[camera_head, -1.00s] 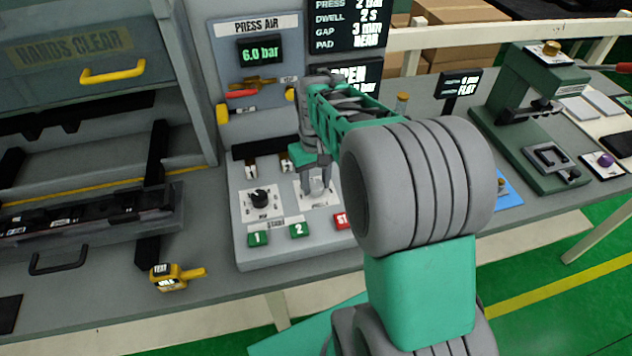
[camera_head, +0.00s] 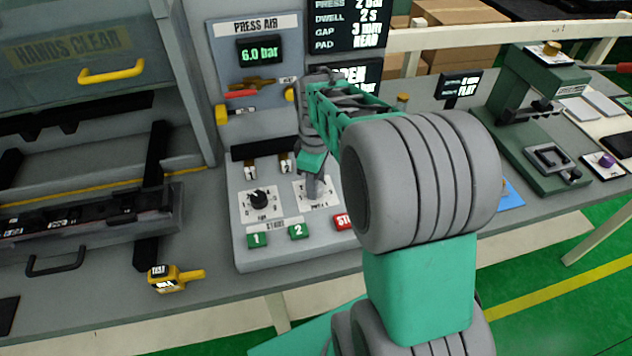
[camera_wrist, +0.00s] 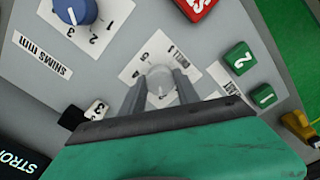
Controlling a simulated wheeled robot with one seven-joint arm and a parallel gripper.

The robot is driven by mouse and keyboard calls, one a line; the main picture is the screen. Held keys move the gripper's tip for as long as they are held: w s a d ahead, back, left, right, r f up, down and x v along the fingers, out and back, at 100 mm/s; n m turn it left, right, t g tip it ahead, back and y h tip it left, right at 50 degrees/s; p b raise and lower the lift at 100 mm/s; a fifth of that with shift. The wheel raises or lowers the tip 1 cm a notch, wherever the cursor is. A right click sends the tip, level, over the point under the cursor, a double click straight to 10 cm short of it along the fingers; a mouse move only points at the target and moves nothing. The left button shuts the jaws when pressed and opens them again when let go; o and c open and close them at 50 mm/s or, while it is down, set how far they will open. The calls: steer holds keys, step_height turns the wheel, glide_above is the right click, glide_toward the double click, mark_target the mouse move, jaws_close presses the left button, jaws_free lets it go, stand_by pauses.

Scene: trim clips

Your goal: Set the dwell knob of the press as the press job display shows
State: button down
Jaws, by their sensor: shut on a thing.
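The dwell knob is a pale grey round knob (camera_wrist: 160,82) on a white plate with numbers, on the press panel. My gripper (camera_wrist: 162,92) is shut on it, one finger on each side. In the head view my gripper (camera_head: 314,190) comes down on the same plate (camera_head: 327,197) and mostly hides the knob. The knob's pointer setting is too small to read surely. The press job display (camera_head: 345,22) reads DWELL 2 s, with PRESS 2 bar, GAP 3 mm and PAD READ or a similar word.
A black knob (camera_head: 259,199) is left of my gripper. Green buttons 1 (camera_head: 257,239) and 2 (camera_head: 299,231) and a red stop button (camera_head: 343,222) lie in front. A blue knob (camera_wrist: 78,10) labelled for shims shows in the wrist view. The press air display (camera_head: 260,50) reads 6.0 bar.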

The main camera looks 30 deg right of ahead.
steer(key=shift+n, duration=0.5)
steer(key=c, duration=0.9)
jaws_free()
step_height(320, 180, up, 8)
steer(key=shift+f+b, duration=0.1)
steer(key=shift+b, duration=0.35)
